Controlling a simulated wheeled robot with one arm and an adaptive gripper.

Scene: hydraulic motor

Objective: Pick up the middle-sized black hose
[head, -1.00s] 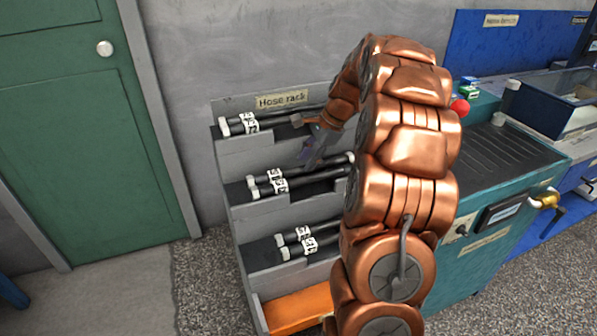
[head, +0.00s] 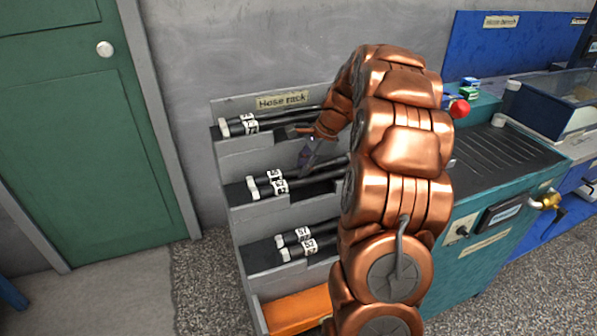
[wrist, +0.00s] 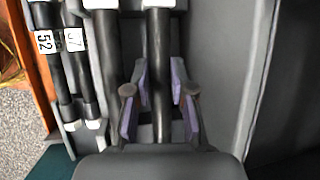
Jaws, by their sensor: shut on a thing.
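The hose rack (head: 228,160) holds black hoses with white end fittings and white label bands on three stepped shelves. My gripper (head: 306,158) reaches down to the middle shelf. In the wrist view, my gripper (wrist: 160,110) has purple-lined fingers on both sides of a black hose (wrist: 158,60) and is shut on it. It is the rear hose of the middle shelf (head: 315,170). Another black hose (wrist: 107,50) lies beside it, outside the fingers. The held hose's label is not readable, and my arm hides the right ends in the head view.
Two labelled hoses (head: 300,243) lie on the lower shelf, and others (head: 245,125) lie on the top shelf. An orange bottom panel (head: 292,310) is below. A teal bench (head: 500,190) stands right of the rack. A green door (head: 80,140) is at left, with open floor before it.

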